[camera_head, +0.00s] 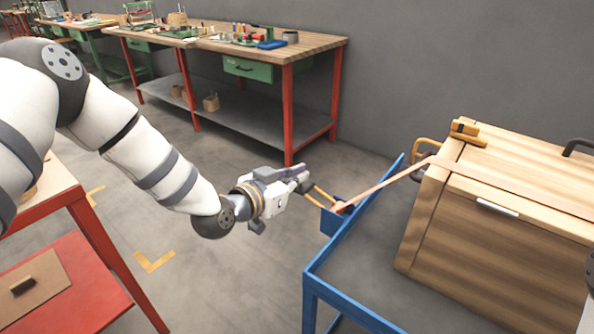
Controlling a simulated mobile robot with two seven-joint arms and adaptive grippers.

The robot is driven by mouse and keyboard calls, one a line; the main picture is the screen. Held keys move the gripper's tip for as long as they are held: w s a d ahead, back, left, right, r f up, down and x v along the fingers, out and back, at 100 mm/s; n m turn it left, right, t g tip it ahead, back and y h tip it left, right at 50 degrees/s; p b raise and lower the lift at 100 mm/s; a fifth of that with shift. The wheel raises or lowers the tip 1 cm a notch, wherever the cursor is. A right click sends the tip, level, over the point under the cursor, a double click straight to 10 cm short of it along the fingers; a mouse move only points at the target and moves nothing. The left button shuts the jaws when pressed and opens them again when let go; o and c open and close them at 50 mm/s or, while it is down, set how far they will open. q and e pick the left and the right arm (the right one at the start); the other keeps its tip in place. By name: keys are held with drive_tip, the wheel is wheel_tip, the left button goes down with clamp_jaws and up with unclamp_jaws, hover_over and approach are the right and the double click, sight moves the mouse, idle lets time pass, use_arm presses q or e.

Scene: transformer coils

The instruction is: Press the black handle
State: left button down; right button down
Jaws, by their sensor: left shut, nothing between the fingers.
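A black handle (578,145), a bent dark bar, stands on top of the wooden crate (495,255) near the right edge of the view, partly cut off. My left gripper (303,181) reaches in from the left and is shut and empty. It is in the air just left of the blue cart, well away from the black handle. An orange bar (318,194) shows close to its fingertips; I cannot tell whether they touch. My right gripper is not in view.
The crate stands on a blue cart (362,265) with a raised rim. A tan strap (390,183) runs from the crate to the cart's left rim. A red-legged workbench (318,42) stands behind, and a red table (60,285) at lower left. Open floor lies between.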

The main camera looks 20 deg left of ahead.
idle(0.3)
